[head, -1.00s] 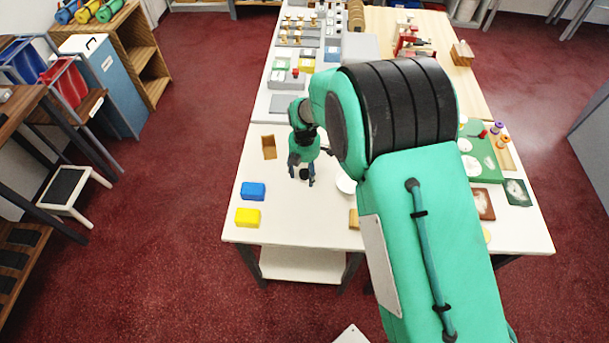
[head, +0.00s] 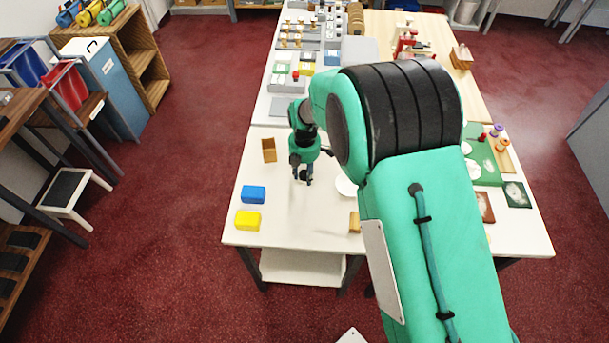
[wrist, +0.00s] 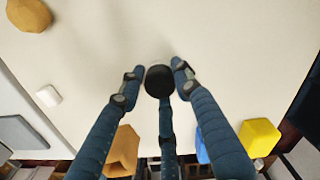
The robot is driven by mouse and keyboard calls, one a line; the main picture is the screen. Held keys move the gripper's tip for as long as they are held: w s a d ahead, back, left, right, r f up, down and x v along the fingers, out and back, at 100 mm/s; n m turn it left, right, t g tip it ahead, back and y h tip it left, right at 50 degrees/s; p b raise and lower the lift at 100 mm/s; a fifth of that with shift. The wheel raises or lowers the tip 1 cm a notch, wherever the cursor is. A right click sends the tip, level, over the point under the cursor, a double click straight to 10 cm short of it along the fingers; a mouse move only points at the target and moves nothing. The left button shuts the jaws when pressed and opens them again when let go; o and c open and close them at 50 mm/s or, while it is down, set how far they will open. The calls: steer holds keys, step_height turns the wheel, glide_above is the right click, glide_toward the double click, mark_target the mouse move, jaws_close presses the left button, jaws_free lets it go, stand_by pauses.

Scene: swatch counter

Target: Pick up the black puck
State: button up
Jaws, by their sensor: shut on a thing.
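The black puck (wrist: 159,80) is between the fingertips of my gripper (wrist: 158,72) in the wrist view, over the white tabletop. The fingers are shut on it from the sides, with another finger reaching it from below in the picture. The puck is mostly hidden by the fingers there. I cannot tell whether it touches the table.
A blue block (head: 253,195) and a yellow block (head: 247,220) lie to the left. A brown wooden piece (head: 269,150) stands behind them, and a tan block (head: 355,222) lies at the front. The table between the yellow and tan blocks is clear.

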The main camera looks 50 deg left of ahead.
step_height(320, 180, up, 3)
steer(key=shift+f+p, duration=0.15)
steer(key=shift+p, duration=0.15)
steer(key=s+d, duration=0.2)
steer(key=d, duration=0.2)
steer(key=s+d+p, duration=0.1)
steer(key=s+d, duration=0.2)
steer(key=d, duration=0.2)
steer(key=s+d+r, duration=0.1)
steer(key=s+d, duration=0.1)
steer(key=d, duration=0.3)
steer(key=shift+s+r+p, duration=0.1)
steer(key=shift+s+p, duration=0.3)
